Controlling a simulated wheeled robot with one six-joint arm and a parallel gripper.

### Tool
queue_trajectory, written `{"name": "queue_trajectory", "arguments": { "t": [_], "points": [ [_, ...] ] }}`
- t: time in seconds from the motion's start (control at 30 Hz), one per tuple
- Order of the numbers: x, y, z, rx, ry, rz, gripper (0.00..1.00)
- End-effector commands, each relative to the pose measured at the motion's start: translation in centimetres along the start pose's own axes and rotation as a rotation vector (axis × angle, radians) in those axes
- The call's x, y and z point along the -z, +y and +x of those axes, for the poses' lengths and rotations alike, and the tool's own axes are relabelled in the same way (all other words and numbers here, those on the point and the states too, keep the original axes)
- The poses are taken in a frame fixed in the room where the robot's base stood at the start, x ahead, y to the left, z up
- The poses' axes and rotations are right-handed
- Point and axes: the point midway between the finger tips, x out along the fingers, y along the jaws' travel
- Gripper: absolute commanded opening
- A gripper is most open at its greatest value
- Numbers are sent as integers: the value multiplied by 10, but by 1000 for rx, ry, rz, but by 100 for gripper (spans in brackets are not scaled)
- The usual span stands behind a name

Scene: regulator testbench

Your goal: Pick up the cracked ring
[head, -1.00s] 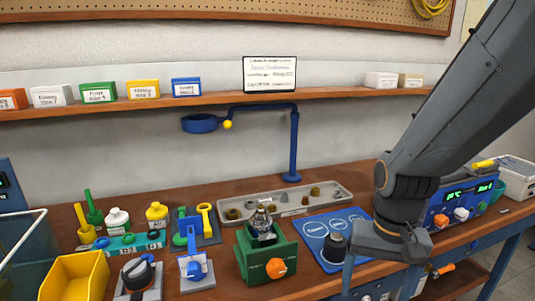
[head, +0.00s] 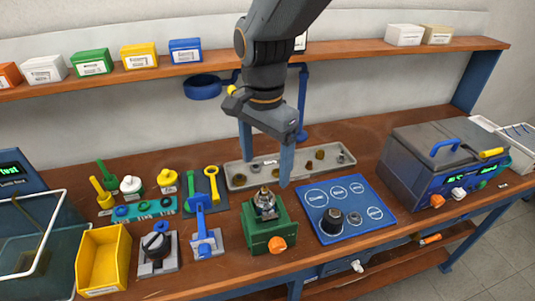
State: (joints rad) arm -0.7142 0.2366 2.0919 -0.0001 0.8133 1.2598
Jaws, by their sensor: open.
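I cannot make out a cracked ring; several small ring-like parts show, too small to reveal a crack. Some sit on a teal holder (head: 168,204) at the left. Small brown and grey parts lie in the long grey tray (head: 238,182) at the back. A metal regulator body (head: 265,205) stands in the green vise (head: 256,236) with the orange knob. My gripper (head: 265,173) hangs over the bench, between the tray and the vise in the picture. Its two blue-grey fingers are apart and point down, with nothing seen between them.
A blue mat (head: 334,230) with white circles and a dark knob-like part (head: 332,221) lies right of the vise. A grey and blue test unit (head: 435,165) stands at right. A yellow bin (head: 103,258) is front left. A blue lamp arm (head: 303,100) rises behind.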

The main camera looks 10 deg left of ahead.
Motion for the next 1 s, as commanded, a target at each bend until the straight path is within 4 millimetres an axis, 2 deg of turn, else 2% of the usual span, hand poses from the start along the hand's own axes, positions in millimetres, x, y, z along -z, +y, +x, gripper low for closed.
{"name": "queue_trajectory", "arguments": {
  "t": [1.0],
  "points": [
    [0, 0, 86, -1, 0, -2, 79]
  ]
}}
